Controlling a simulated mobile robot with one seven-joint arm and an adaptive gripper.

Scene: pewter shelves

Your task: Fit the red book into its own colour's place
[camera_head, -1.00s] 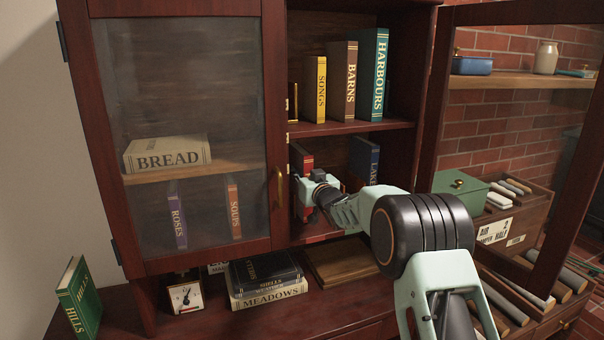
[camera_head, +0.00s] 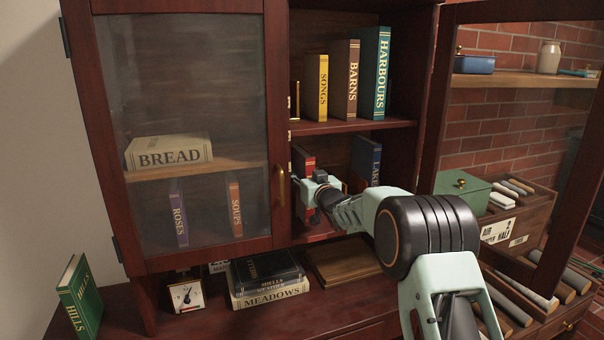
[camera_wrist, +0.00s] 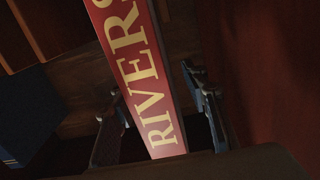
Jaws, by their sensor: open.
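The red book (camera_head: 306,158), its spine reading RIVERS, stands on the lower shelf of the open right-hand side of the cabinet. It also shows in the wrist view (camera_wrist: 133,55), where it runs down between the fingers. My gripper (camera_head: 308,205) is at the spine, at the left of that compartment, and hides the book's lower part. In the wrist view my gripper (camera_wrist: 157,122) is open, one finger on each side of the spine, with a narrow gap on both sides. The book's foot is hidden there.
A blue book (camera_head: 366,160) stands to the right on the same shelf. SONGS (camera_head: 317,90), BARNS (camera_head: 344,85) and HARBOURS (camera_head: 376,75) stand above. The closed glass door (camera_head: 190,80) is left, the open door (camera_head: 436,120) right. Stacked books (camera_head: 268,297) lie below.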

